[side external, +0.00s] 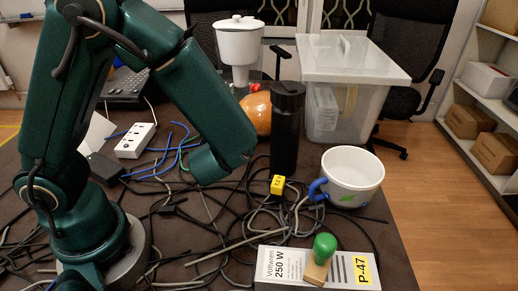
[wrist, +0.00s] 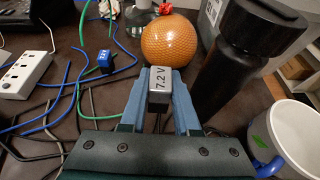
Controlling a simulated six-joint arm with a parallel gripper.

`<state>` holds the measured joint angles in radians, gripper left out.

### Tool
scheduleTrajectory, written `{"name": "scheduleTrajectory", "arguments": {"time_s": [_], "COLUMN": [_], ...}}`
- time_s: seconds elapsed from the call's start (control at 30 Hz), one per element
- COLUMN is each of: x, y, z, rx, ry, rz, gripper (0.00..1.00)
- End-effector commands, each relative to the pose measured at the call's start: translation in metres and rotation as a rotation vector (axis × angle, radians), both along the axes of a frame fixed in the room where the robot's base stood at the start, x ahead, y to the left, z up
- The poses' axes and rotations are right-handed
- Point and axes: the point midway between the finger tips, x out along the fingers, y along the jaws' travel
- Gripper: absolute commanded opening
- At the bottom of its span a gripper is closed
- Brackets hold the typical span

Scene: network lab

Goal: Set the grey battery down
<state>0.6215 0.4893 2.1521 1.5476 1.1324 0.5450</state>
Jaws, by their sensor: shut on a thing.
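The grey battery (wrist: 159,88), a small block marked "7.2 V", sits between the two blue fingers of my gripper (wrist: 160,103) in the wrist view. The gripper is shut on it. Black cables show below and around the battery; I cannot tell whether it touches them or the table. In the side view, my arm's green wrist hides the fingers, and the battery is not visible there.
An orange ball (wrist: 170,40) is beyond the battery, with a black bottle (side external: 287,128) at right and a white mug (side external: 352,178) farther right. A power strip (side external: 135,141) is left. Tangled cables cover much of the dark table. A green-topped stamp (side external: 323,250) sits on a labelled box (side external: 280,267).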

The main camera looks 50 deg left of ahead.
Motion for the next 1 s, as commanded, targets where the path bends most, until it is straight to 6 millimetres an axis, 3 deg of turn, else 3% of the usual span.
{"name": "scheduleTrajectory", "arguments": {"time_s": [0.13, 0.27, 0.4, 0.6, 0.8, 1.0], "x": [-0.012, -0.038, -0.084, -0.152, -0.183, -0.177], "y": [0.011, 0.049, 0.100, 0.151, 0.168, 0.166], "z": [0.004, 0.005, 0.009, 0.015, 0.018, 0.013], "rx": [-0.006, -0.006, -0.003, 0.004, 0.002, 0.002], "ry": [-0.004, 0.001, 0.004, 0.006, 0.005, 0.004], "rz": [0.046, 0.184, 0.397, 0.673, 0.804, 0.824], "gripper": [0.00, 0.00, 0.00, 0.00, 0.00, 0.00]}}
